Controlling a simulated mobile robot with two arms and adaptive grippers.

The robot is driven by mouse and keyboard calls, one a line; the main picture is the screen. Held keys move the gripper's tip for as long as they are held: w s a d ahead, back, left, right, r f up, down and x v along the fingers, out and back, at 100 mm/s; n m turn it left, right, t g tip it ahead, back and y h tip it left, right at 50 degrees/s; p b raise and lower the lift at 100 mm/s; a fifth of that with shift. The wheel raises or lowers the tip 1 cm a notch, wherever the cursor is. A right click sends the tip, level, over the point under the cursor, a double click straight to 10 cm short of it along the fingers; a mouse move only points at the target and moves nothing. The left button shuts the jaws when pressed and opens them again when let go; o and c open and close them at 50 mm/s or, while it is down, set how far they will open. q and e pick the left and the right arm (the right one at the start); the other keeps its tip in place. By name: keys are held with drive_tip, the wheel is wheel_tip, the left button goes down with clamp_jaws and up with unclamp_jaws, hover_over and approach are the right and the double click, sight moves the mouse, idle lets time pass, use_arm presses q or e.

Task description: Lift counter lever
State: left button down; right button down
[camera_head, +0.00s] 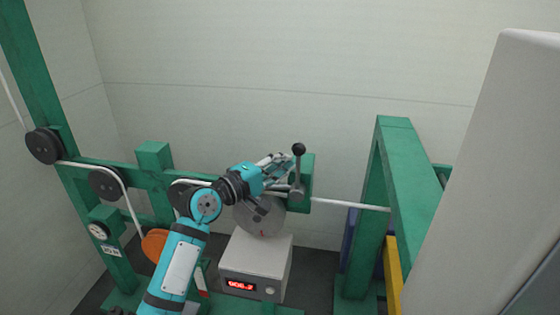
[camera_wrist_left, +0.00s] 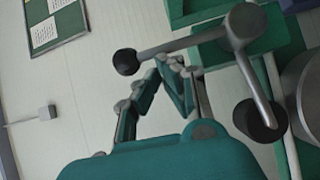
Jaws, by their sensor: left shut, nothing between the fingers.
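The counter lever (camera_head: 298,170) is a grey rod with a black ball knob on top, standing nearly upright from a pivot on a green bracket. In the left wrist view the lever (camera_wrist_left: 185,43) runs from the knob at left to the pivot; a second arm carries a black roller (camera_wrist_left: 260,122). My left gripper (camera_head: 287,163) is just left of the lever, shut and empty. Its fingertips (camera_wrist_left: 172,67) appear close to the rod; contact cannot be told. The counter box (camera_head: 256,268) has a lit red display, with a grey disc (camera_head: 262,220) above it. My right gripper is not in view.
A white cable (camera_head: 345,205) runs across to the right. Black pulleys (camera_head: 44,146) and an orange wheel (camera_head: 155,244) sit on the green frame at left. A green frame (camera_head: 395,150) stands at right, with a large grey panel in front of it.

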sight(298, 159)
use_arm(q)
drive_tip(key=d+p, duration=0.1)
drive_tip(key=p, duration=0.1)
drive_tip(key=d+m+p, duration=0.1)
drive_tip(key=p, duration=0.1)
drive_tip(key=d+r+m+y+p, duration=0.1)
drive_tip(key=p, duration=0.1)
drive_tip(key=shift+s+r+g, duration=0.1)
drive_tip(key=shift+s+g, duration=0.25)
drive_tip(key=shift+g, duration=0.05)
drive_tip(key=shift+s+d+f+p, duration=0.2)
drive_tip(key=shift+d+p, duration=0.35)
drive_tip(key=shift+d, duration=0.3)
drive_tip(key=shift+s+d+f+p, duration=0.1)
drive_tip(key=shift+d+f+p, duration=0.1)
drive_tip(key=shift+d+p, duration=0.5)
drive_tip(key=shift+d, duration=0.15)
